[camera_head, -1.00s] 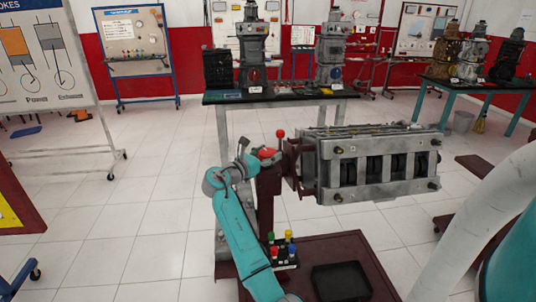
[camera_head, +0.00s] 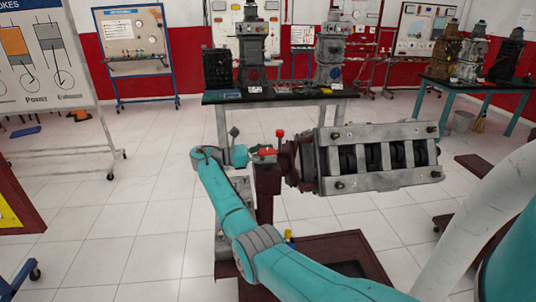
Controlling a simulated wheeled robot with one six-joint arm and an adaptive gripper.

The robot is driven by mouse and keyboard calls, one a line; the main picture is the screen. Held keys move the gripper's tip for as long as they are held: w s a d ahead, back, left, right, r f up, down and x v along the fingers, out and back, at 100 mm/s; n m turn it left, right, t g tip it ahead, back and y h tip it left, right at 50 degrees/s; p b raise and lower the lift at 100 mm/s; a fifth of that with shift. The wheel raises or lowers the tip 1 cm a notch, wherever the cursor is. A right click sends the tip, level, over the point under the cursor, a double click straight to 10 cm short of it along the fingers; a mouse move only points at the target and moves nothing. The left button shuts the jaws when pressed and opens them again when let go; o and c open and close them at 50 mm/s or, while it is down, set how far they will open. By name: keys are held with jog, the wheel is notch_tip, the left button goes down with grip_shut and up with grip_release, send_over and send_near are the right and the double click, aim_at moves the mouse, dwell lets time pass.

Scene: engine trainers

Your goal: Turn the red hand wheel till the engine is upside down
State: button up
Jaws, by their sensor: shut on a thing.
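The engine (camera_head: 380,183) is a long grey block held from its left end on a dark red stand (camera_head: 267,196). It is rolled about its long axis, with its row of dark openings facing forward and upward. The red hand wheel (camera_head: 265,152) shows only in part at the left end of the stand head. A red knob (camera_head: 280,133) stands up beside it. My gripper (camera_head: 254,156) is at the wheel from the left, shut on it. The fingers are small and partly hidden, so the exact contact point is unclear.
A dark red base with a black tray (camera_head: 350,268) lies below the engine, partly covered by my arm. A bench (camera_head: 290,96) with upright engines stands behind.

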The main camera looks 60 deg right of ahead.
aim_at(268, 150)
jog(key=shift+s+f, duration=0.1)
jog(key=shift+f, duration=0.1)
dwell(0.4)
jog(key=o, duration=1.2)
jog(key=shift+c, duration=0.2)
jog(key=shift+r, duration=0.1)
jog(key=shift+r, duration=0.1)
notch_tip(268, 150, up, 10)
jog(key=shift+f, duration=0.1)
